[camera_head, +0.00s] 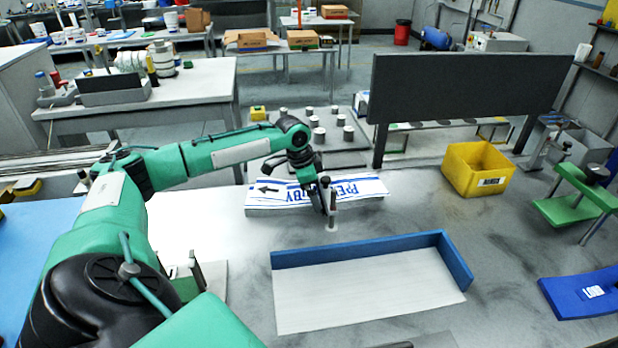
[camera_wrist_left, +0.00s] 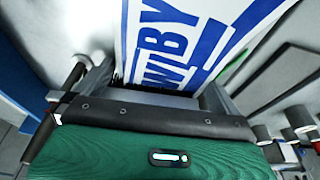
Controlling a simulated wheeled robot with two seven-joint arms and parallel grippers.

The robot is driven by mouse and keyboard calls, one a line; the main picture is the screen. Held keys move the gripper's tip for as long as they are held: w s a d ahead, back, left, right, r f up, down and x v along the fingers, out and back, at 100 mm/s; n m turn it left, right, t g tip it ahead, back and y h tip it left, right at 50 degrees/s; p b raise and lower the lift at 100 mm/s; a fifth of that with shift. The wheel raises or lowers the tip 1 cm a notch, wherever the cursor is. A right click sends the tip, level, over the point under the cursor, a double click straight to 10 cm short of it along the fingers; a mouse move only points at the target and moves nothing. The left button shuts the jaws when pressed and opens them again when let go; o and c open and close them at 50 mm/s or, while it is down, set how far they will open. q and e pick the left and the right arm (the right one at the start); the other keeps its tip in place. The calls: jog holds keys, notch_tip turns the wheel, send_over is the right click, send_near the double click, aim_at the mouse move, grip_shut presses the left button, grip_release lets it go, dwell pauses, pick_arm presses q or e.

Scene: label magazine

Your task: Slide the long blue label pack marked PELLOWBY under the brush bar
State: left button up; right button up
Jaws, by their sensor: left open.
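The long label pack (camera_head: 357,188), white with large blue lettering and a black arrow, lies flat on the grey table behind the blue-walled tray. Its lettering reads upside down in the head view, and "WBY" shows in the left wrist view (camera_wrist_left: 165,40). My left gripper (camera_head: 325,203) is low over the middle of the pack and hides part of the lettering. In the left wrist view its open fingers (camera_wrist_left: 155,85) stand apart with the near end of the visible pack between them; contact is unclear. I cannot clearly make out a brush bar. My right gripper is not in view.
A white-floored tray with blue walls (camera_head: 355,248) lies in front of the pack. A wide dark panel (camera_head: 470,88) stands on posts at the back right. A yellow bin (camera_head: 476,168) and a green stand (camera_head: 575,203) are right. Bare table separates pack and bin.

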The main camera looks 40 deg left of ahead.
pick_arm(q)
jog(key=shift+w+f, duration=0.1)
jog(key=shift+f, duration=0.25)
